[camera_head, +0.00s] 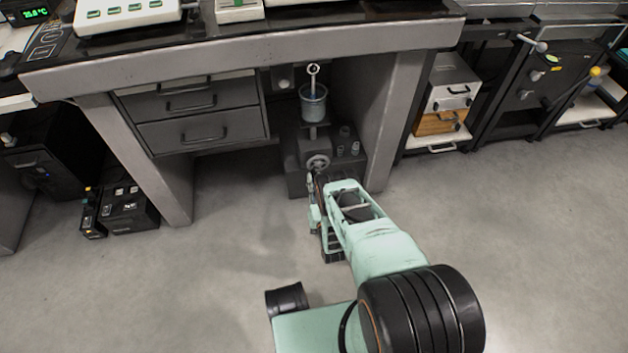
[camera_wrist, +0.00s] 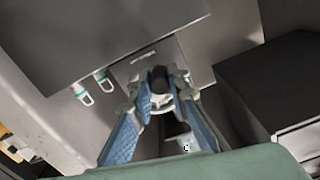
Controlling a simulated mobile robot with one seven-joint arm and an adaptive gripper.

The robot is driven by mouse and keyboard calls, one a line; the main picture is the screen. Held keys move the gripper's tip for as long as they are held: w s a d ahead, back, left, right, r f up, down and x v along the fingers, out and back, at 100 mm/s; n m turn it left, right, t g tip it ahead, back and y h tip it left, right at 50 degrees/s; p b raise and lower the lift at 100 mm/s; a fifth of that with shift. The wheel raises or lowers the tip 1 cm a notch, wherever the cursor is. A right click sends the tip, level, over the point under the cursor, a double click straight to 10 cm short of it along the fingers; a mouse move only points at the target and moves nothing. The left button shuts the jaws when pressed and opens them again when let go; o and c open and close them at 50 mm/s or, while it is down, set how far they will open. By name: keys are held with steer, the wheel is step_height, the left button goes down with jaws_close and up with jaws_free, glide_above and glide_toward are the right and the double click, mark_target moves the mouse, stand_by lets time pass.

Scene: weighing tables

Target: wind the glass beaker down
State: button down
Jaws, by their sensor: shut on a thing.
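The glass beaker (camera_head: 313,103) stands upright on a small lifting stand under the table, with a ringed rod rising from it. Below it, a round grey handwheel (camera_head: 317,162) is on the front of the stand's dark base (camera_head: 298,184). My gripper (camera_head: 314,178) is low in front of the base, close to the handwheel. In the wrist view my gripper (camera_wrist: 160,97) has its blue-padded fingers closed around a dark knob (camera_wrist: 159,76), seemingly the handwheel's handle. The beaker does not show in the wrist view.
A grey drawer unit (camera_head: 198,112) is left of the stand, and a table leg (camera_head: 382,120) is close on the right. A dark box (camera_head: 128,208) sits on the floor at left. The floor in front is clear.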

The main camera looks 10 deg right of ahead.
mark_target(316, 163)
steer(key=shift+d+n, duration=0.1)
steer(key=shift+n, duration=0.3)
steer(key=c, duration=1.8)
jaws_free()
steer(key=shift+c, duration=0.2)
step_height(316, 163, up, 10)
steer(key=shift+f, duration=0.1)
